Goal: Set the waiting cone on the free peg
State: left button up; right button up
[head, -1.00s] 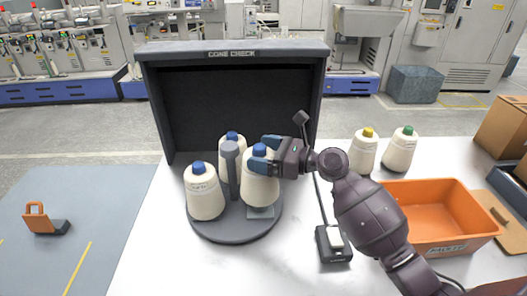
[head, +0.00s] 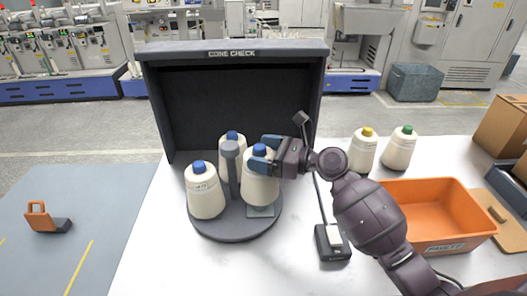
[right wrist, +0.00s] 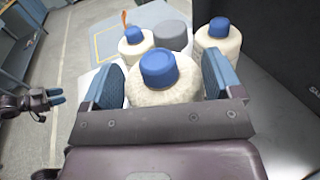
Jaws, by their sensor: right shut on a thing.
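A cream cone with a blue top (head: 260,188) is at the right of the round dark grey tray (head: 230,232), upright, above or on a pale square plate (head: 261,211). I cannot tell whether its base touches the plate; any peg under it is hidden. My right gripper (head: 268,154) is shut on this cone near its top; the right wrist view shows the blue cap (right wrist: 158,69) between the fingers. Two other blue-topped cones stand on the tray, at left (head: 205,196) and at the back (head: 226,158). My left gripper (right wrist: 56,97) shows small in the right wrist view, away from the tray.
A grey post (head: 232,165) rises mid-tray, close to the held cone. A dark "CONE CHECK" booth (head: 230,50) stands behind. Yellow-topped (head: 363,150) and green-topped (head: 399,150) cones, an orange bin (head: 425,190) and a small black device (head: 331,244) are at right. The front-left white table is clear.

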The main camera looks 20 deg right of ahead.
jog(key=shift+r, duration=0.1)
jog(key=shift+f, duration=0.6)
dwell(0.4)
jog(key=shift+f, duration=0.95)
dwell(0.5)
dwell(0.4)
jog(key=shift+f, duration=0.1)
dwell(0.4)
jog(key=shift+f, duration=0.8)
jog(key=o, duration=1.2)
jog(key=shift+o, duration=0.3)
